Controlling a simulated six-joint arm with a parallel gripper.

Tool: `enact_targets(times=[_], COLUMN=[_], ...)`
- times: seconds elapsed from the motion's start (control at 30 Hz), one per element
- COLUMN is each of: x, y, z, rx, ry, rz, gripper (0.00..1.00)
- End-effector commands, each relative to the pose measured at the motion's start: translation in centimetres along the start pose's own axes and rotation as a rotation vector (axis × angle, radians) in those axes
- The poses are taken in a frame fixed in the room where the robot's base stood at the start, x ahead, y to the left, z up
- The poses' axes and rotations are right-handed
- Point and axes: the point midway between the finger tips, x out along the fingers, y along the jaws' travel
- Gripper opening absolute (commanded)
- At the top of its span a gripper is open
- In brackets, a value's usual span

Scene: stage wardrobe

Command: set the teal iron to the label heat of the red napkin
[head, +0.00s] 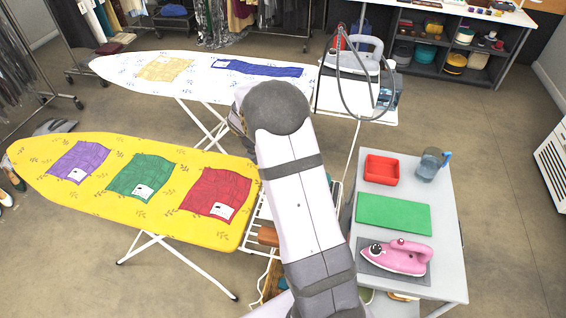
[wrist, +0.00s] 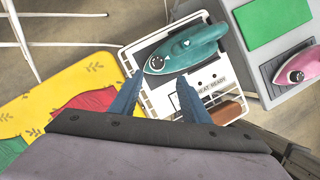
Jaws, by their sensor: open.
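The teal iron (wrist: 190,48) sits on a white stand (wrist: 145,52) marked "HEAT READY" in the wrist view. A round dark dial (wrist: 157,63) shows near its left end; its setting is too small to read. My arm hides this iron in the head view. The red napkin (head: 213,187) lies on the yellow ironing board (head: 90,147), with a white label (head: 221,211) whose dark mark I cannot read. A corner of it also shows in the wrist view (wrist: 93,99). My gripper (wrist: 160,77) is open and empty, its fingertips pointing toward the iron's dial end.
Green and purple napkins share the yellow board. The right table holds a pink iron (head: 402,256), a green mat (head: 393,213), a red tray (head: 382,169) and a jug (head: 430,165). Behind are a white board (head: 115,68) and a grey-white iron (head: 360,57). A brown block (wrist: 227,111) lies beside the stand.

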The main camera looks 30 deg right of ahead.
Motion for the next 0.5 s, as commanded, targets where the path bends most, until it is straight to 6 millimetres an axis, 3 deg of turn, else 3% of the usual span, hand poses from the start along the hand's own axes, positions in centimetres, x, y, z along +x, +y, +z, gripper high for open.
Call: enact_targets(times=[0.33,0.5], x=[0.4,1.7], y=[0.6,0.5], z=[0.7,0.7], rx=[-0.017,-0.017], ry=[-0.009,-0.008], rz=[0.015,0.012], gripper=[0.42,0.42])
